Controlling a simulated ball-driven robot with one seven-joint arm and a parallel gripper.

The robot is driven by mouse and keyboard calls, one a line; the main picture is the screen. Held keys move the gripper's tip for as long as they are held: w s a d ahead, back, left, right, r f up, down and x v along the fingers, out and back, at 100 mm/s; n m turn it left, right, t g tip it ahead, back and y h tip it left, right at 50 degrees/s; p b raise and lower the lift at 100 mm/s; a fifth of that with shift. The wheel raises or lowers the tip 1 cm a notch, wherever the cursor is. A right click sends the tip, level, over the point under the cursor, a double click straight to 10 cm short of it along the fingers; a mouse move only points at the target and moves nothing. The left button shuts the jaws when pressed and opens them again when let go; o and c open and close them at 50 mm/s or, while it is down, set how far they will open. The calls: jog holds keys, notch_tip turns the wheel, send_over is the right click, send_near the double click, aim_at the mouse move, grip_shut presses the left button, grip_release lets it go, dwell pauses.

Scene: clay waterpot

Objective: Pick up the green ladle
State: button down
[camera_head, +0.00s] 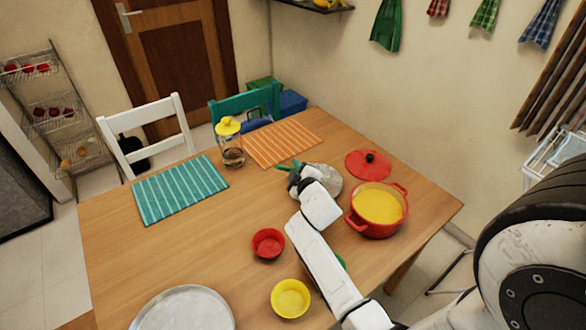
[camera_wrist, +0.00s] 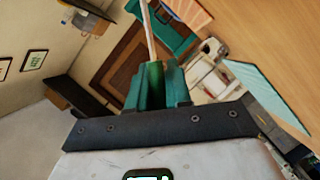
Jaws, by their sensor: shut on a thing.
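In the wrist view the green ladle shows as a green handle (camera_wrist: 153,86) with a thin pale shaft (camera_wrist: 147,35) running up out of the picture. My gripper (camera_wrist: 157,88) is shut on the green handle, with a teal finger on each side. The ladle's bowl is out of the wrist view. In the head view my gripper (camera_head: 293,167) is over the far middle of the table, beside a grey round thing. Green parts show at its tip there, but I cannot tell handle from fingers.
The wooden table (camera_head: 200,255) holds a red pot (camera_head: 372,229) with yellow contents, its red lid (camera_head: 368,165), a red bowl (camera_head: 268,243), a yellow bowl (camera_head: 290,298), a metal tray (camera_head: 183,309), two striped mats and a yellow-topped jar (camera_head: 231,150). The left middle is clear.

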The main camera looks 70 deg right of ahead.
jog(key=s+a+r, duration=0.7)
jog(key=s, duration=0.2)
jog(key=shift+s+a+r, duration=0.15)
jog(key=shift+s+r, duration=0.1)
jog(key=shift+r, duration=0.1)
jog(key=shift+w, duration=0.1)
dwell(0.3)
